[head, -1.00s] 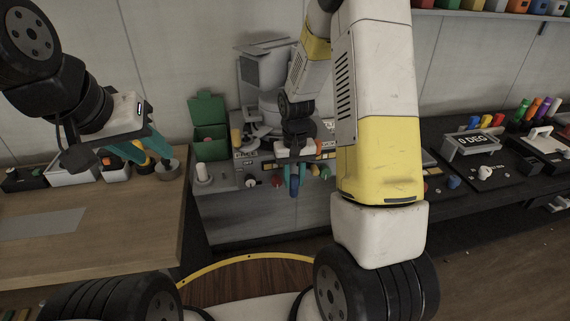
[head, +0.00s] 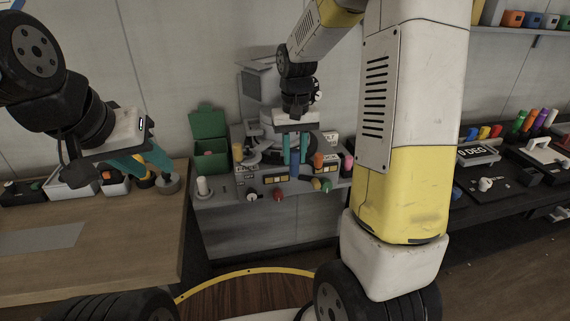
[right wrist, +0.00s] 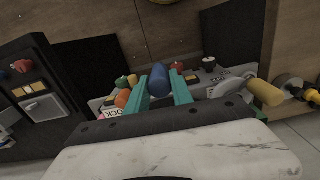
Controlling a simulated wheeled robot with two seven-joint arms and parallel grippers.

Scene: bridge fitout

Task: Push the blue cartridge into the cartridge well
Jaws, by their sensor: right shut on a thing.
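The blue cartridge (head: 295,157) is between the teal fingers of my right gripper (head: 295,150), above the front part of the grey console (head: 262,187). In the right wrist view the blue cartridge (right wrist: 158,80) sticks out past the tips of the right gripper (right wrist: 159,92), which is shut on it. I cannot make out the cartridge well; the gripper and cartridge may cover it. My left gripper (head: 142,160) is at the left, over the wooden table's back right corner, with its teal fingers apart and nothing clearly held.
Knobs line the console front, including a red knob (head: 278,195). An orange piece (head: 318,160) and a pink piece (head: 347,162) stand right of the gripper. A green open box (head: 210,160) and a white-topped post (head: 203,185) are left. A grey cylinder (head: 168,184) stands by the left gripper.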

